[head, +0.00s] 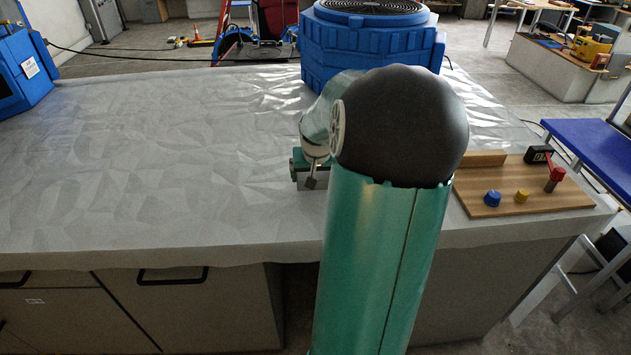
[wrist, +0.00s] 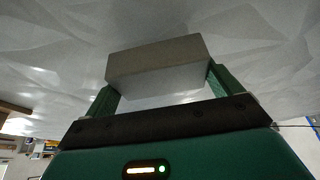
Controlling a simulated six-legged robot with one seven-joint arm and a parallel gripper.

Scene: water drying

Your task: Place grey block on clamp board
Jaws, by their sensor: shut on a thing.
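The grey block (wrist: 155,58) is held between the two green fingers of my gripper (wrist: 160,78) in the wrist view. In the head view my gripper (head: 308,172) is low over the white-covered table, left of my arm's dark joint and partly hidden by my arm. I cannot tell whether the block touches the table. The wooden clamp board (head: 515,198) lies at the table's right end, apart from my gripper. It carries a blue knob (head: 492,198), a yellow knob (head: 521,195) and a black and red clamp (head: 555,176).
A large blue blower (head: 370,40) stands at the table's back, behind my arm. A blue machine (head: 22,68) sits at the far left. The white table cover (head: 170,170) is clear across the left and middle. A blue bench (head: 590,145) stands beyond the right edge.

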